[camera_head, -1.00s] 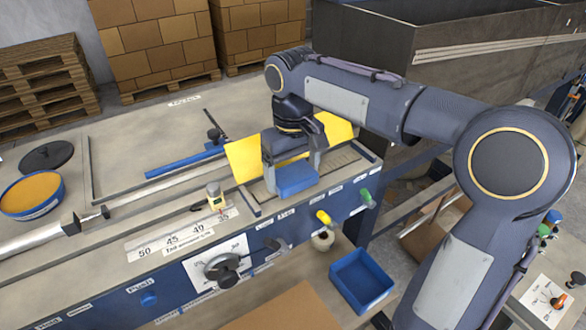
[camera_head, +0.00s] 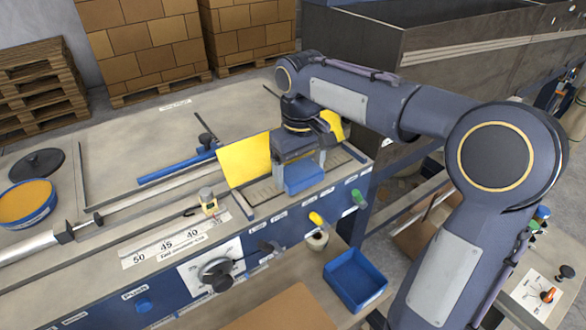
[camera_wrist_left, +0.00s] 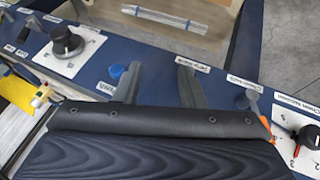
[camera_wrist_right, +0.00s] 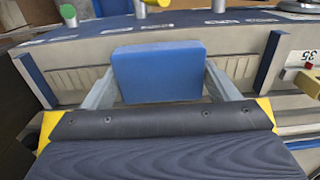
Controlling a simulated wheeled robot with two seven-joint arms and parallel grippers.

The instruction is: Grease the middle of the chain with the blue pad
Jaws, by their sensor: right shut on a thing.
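The blue pad (camera_head: 304,178) is a small block between the fingers of my right gripper (camera_head: 299,170), which is shut on it. The right wrist view shows the pad (camera_wrist_right: 158,72) held between both fingertips, over the ribbed chain track. The chain (camera_wrist_right: 236,67) shows as pale slats on either side of the pad; the part beneath is hidden. Contact between pad and chain cannot be told. My left gripper (camera_wrist_left: 158,90) shows only in the left wrist view, with its fingers apart and empty over the machine's blue front edge.
A blue bin (camera_head: 356,281) sits below the front panel, near a green knob (camera_head: 360,197) and a yellow knob (camera_head: 316,219). A round orange-filled tub (camera_head: 26,203) stands at the far left.

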